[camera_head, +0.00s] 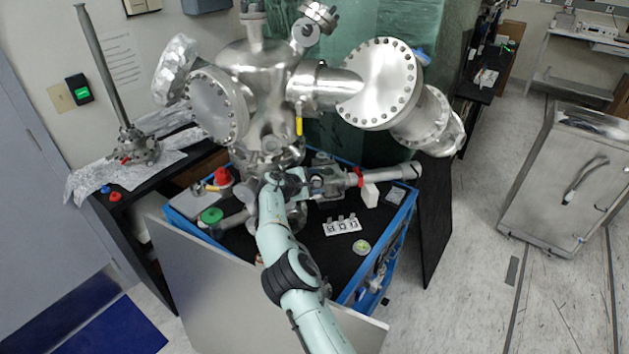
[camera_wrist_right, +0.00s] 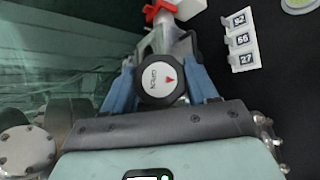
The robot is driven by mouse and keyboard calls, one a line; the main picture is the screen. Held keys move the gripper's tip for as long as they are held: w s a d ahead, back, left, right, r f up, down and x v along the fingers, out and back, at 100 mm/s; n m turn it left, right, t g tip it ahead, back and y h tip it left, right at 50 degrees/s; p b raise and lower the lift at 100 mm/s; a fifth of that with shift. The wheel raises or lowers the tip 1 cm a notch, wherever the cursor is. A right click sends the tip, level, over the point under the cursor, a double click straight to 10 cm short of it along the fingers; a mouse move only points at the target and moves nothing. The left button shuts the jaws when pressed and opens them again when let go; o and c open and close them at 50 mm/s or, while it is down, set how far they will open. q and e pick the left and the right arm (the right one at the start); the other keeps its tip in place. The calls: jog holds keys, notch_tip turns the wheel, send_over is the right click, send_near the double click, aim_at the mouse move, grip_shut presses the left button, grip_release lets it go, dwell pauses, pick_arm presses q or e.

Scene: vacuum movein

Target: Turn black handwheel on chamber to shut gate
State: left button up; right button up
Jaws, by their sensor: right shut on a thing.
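In the head view my right gripper (camera_head: 316,186) is at the pipework low on the steel chamber (camera_head: 258,72); the wheel is mostly hidden there by the gripper and wrist. The gate itself cannot be seen. My left gripper is not in view.
A blue-edged cart (camera_head: 404,222) with a black top stands under the chamber. It bears a white numbered block (camera_head: 342,226), a green disc (camera_head: 212,215) and a red cap (camera_head: 222,176). A steel cabinet (camera_head: 570,180) stands at right.

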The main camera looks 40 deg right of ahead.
jog(key=shift+d+r+m+g, duration=0.1)
jog(key=shift+r+m+g, duration=0.15)
jog(key=shift+m, duration=0.25)
jog(key=o, duration=1)
jog(key=shift+f, duration=0.1)
jog(key=shift+o, duration=0.2)
jog(key=shift+f, duration=0.1)
jog(key=shift+n, duration=0.3)
